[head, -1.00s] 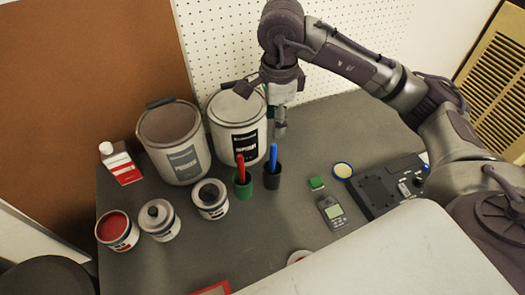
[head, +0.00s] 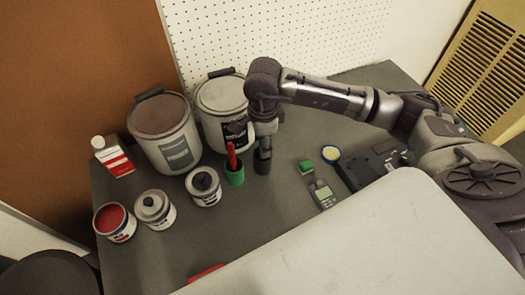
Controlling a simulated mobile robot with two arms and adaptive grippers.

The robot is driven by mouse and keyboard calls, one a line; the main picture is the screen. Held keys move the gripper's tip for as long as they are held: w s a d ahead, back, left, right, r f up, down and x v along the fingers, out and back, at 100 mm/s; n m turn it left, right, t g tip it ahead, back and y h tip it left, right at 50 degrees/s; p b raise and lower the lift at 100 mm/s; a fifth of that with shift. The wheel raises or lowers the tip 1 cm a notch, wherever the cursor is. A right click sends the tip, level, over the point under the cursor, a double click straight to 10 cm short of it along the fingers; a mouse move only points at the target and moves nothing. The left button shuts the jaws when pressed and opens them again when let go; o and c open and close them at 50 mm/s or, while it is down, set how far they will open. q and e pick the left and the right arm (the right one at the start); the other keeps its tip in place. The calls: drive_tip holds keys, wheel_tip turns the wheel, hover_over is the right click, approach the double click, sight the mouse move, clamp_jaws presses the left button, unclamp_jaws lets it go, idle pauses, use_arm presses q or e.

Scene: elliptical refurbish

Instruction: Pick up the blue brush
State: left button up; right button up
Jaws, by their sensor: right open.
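My right gripper (head: 265,143) points down directly over the dark cup (head: 262,167), its fingers at about the cup's rim. The jaws are open, though the fingers are small and dark here. The blue brush, which stood upright in this cup, is now hidden by the gripper and wrist. I cannot tell whether the fingers are around it or touching it. My left gripper is out of view.
A red-handled brush (head: 231,155) stands in a green cup (head: 235,176) just left of the dark cup. Large paint buckets (head: 222,98) stand behind. Small cans (head: 203,187) are at left. A green block (head: 306,167), a meter (head: 322,195) and a dark device (head: 375,166) lie at right.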

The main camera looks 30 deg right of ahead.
drive_tip(key=shift+f, duration=0.3)
clamp_jaws()
